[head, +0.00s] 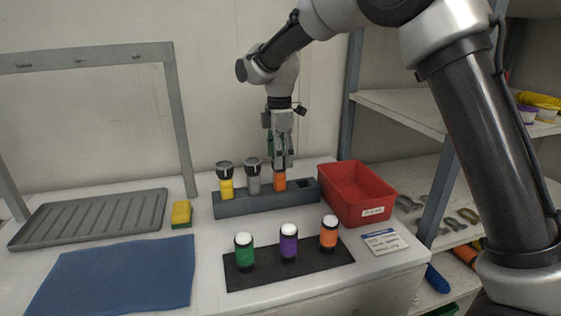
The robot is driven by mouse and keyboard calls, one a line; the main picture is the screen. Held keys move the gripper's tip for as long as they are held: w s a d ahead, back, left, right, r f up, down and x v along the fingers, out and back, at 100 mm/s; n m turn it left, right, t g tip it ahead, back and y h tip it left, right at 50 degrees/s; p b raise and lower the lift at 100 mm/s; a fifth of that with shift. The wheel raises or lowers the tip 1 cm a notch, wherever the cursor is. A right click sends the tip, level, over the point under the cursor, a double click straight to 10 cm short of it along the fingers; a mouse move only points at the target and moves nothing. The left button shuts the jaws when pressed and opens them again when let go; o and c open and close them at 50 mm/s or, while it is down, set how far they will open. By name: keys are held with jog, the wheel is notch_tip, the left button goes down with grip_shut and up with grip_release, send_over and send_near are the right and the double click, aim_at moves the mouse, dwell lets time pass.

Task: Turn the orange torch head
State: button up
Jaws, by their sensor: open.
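An orange torch (280,182) stands upright in the third slot of a grey rack (240,206). My gripper (283,164) points straight down over it. Its open fingers are at the torch's top and hide the head. I cannot tell whether they touch it. A second orange torch (328,235) with a white top stands upright on a black mat (265,275), at its right end, apart from the gripper.
A yellow torch (226,188) and a grey torch (253,182) stand close on the left in the rack. A red bin (357,193) stands close on the right. Green (244,254) and purple (289,245) torches stand on the mat. A blue cloth (115,275) lies front left.

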jog(key=shift+f, duration=1.05)
jog(key=c, duration=1)
jog(key=shift+c, duration=0.2)
jog(key=shift+m, duration=0.5)
jog(key=m, duration=0.6)
jog(key=shift+m, duration=3.4)
jog(key=o, duration=1)
jog(key=shift+o, duration=0.2)
